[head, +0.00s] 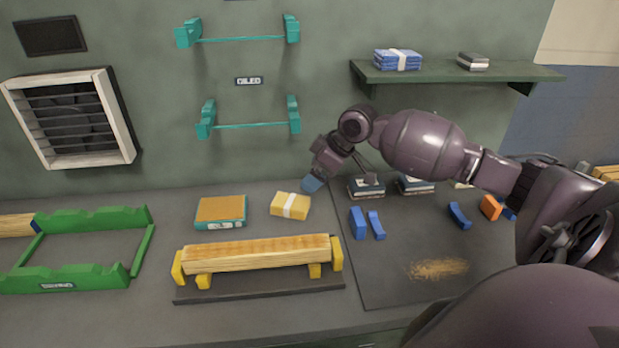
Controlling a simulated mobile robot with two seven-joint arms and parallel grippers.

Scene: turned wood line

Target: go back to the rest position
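My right arm reaches in from the right side of the head view. Its gripper (318,176) hangs above the back of the bench, just behind the yellow banded pack (290,206). A small grey-blue piece (312,183) shows at the gripper's tip. I cannot tell whether the fingers are shut on this piece or whether it is part of the gripper. My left gripper is not in view.
A turned wood piece (255,251) lies across yellow supports in front. A green rack (75,278) stands left. An orange-topped box (221,211) is behind. Blue blocks (358,223) lie on the dark mat (390,292) below my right arm. A shelf (450,72) juts from the wall.

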